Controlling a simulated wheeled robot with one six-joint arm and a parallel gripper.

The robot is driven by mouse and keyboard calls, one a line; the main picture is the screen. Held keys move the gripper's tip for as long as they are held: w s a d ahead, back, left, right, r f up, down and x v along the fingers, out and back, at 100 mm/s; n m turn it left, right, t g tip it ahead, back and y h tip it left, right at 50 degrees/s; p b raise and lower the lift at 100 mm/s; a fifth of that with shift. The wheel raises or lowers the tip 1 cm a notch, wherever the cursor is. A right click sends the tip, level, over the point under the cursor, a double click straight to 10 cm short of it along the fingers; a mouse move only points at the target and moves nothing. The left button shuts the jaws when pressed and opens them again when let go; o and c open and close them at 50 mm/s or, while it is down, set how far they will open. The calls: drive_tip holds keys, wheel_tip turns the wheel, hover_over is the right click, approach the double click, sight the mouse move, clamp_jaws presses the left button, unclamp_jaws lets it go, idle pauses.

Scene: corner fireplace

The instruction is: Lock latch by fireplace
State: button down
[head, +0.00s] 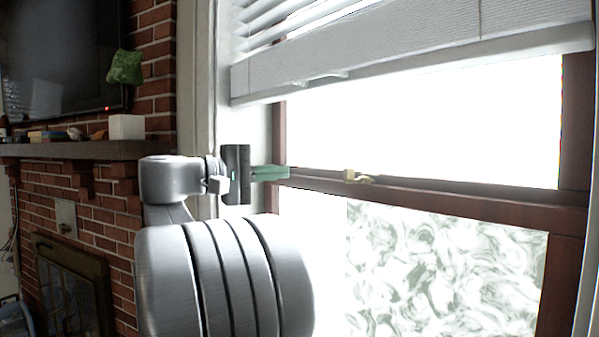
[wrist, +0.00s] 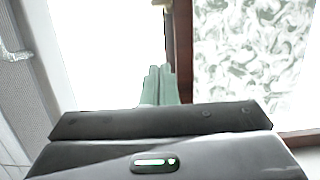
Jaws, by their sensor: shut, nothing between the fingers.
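The brass latch (head: 355,177) sits on the dark wooden meeting rail of the window, near the middle of the head view. It is small, and I cannot tell its lever's exact position. My gripper (head: 288,172) is left of the latch at about the same height in the picture, its green fingers pointing right along the rail. A clear gap shows between the fingertips and the latch in this view. In the wrist view the fingers (wrist: 160,69) are together and empty, beside the wooden rail (wrist: 182,45). The latch is not clearly seen there.
A white blind (head: 420,60) hangs over the upper pane. The lower pane (head: 450,265) has a swirled pattern. At left stand the brick fireplace (head: 75,195), its mantel (head: 85,150) with small objects, and a dark screen (head: 60,60). The rail between fingers and latch looks clear.

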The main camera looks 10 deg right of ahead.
sight(360, 176)
drive_tip(key=d+p, duration=0.2)
drive_tip(key=d, duration=0.9)
drive_tip(key=shift+s+p, duration=0.15)
drive_tip(key=shift+p, duration=0.2)
drive_tip(key=shift+s, duration=0.1)
drive_tip(key=shift+s+n+t+b, duration=0.25)
drive_tip(key=shift+n+t+b, duration=0.2)
drive_tip(key=shift+t, duration=0.15)
